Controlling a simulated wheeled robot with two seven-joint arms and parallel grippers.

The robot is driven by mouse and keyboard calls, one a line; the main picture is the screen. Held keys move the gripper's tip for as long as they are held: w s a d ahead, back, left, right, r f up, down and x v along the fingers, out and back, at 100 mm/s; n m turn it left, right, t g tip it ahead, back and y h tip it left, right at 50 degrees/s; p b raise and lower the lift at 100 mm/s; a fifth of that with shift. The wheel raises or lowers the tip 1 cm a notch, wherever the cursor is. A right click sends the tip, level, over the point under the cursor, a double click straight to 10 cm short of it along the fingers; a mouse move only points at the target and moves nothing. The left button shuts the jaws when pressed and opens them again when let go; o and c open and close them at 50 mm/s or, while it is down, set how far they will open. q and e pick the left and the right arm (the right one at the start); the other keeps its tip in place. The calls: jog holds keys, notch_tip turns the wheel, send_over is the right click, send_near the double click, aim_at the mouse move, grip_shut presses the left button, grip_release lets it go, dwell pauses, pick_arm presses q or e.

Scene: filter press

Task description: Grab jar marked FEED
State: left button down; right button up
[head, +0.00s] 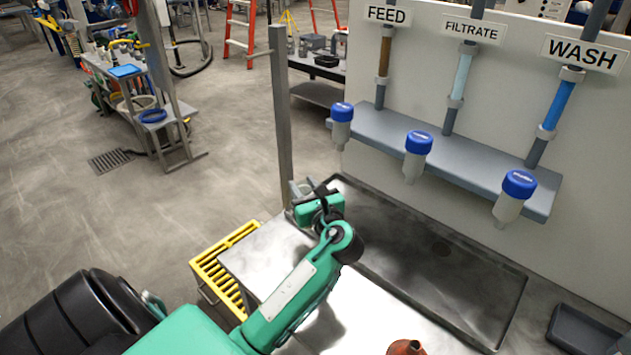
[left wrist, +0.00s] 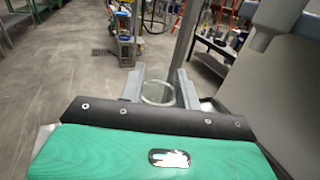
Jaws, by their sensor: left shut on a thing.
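My left gripper (head: 303,190) is over the far left corner of the metal bench. In the left wrist view its two grey fingers (left wrist: 159,88) are closed around a clear, round, open-topped jar (left wrist: 158,93). No marking on this jar can be read, and in the head view it is mostly hidden behind the gripper. The FEED sign (head: 388,14) is on the white panel above a brown-filled tube (head: 385,55). Below it, a blue-capped pale vessel (head: 342,127) is at the grey shelf's left end. My right gripper is not in view.
Blue-capped vessels also hang under FILTRATE (head: 417,155) and WASH (head: 511,200) along the grey shelf (head: 460,165). A dark sunken basin (head: 440,280) lies below. A grey post (head: 283,120) stands just behind the gripper. A yellow rack (head: 210,268) is left of the bench.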

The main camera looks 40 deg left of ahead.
pick_arm(q)
jog(key=s, duration=0.6)
jog(key=shift+s+a+b, duration=0.25)
jog(key=shift+b, duration=0.1)
dwell(0.6)
jog(key=shift+r, duration=0.1)
dwell(0.7)
